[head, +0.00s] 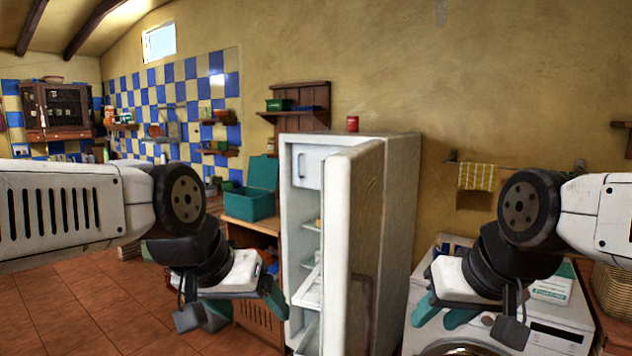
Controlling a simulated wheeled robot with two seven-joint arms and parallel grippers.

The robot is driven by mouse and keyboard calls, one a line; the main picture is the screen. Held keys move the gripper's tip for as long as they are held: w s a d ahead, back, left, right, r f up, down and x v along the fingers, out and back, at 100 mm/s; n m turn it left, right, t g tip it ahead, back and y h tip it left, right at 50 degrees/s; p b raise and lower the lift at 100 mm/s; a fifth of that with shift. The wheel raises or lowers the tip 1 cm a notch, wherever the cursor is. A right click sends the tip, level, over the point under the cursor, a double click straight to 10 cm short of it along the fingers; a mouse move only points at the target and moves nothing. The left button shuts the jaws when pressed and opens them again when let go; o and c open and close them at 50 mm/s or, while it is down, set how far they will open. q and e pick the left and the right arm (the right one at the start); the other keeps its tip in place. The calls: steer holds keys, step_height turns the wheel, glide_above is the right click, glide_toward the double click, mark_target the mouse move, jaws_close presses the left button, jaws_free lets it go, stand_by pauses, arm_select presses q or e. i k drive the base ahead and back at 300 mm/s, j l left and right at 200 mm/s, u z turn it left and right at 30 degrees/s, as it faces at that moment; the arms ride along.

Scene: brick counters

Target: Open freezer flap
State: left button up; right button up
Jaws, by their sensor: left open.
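The white fridge (401,200) stands upright against the wall, with its tall main door (351,215) swung open toward me. Inside at the top is the small white freezer flap (307,167), which looks shut and has a handle on its left part. My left gripper (247,312) is open and empty, low and left of the fridge, well below the flap and apart from it. My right gripper (441,318) is to the right of the fridge, in front of the washing machine. Its teal fingers are partly hidden, and I cannot tell how far apart they are.
A white washing machine (560,318) stands right of the fridge. A teal box (247,203) with a raised lid sits on the wooden cabinet (255,225) at the left. Tiled floor (80,305) is clear at the left.

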mark_target(307, 159)
steer(key=j, duration=0.55)
steer(key=i+j, duration=0.1)
steer(key=j, duration=0.25)
steer(key=i+j+z, duration=0.15)
steer(key=j, duration=0.55)
steer(key=i+j+z, duration=0.2)
steer(key=j, duration=0.15)
steer(key=i+j+z, duration=0.15)
steer(key=j, duration=0.2)
steer(key=j+z, duration=0.2)
steer(key=j, duration=0.2)
steer(key=i+j+z, duration=0.2)
steer(key=j, duration=0.2)
steer(key=i+j+z, duration=0.6)
steer(key=i+j, duration=0.15)
steer(key=j, duration=0.3)
steer(key=i+j, duration=0.2)
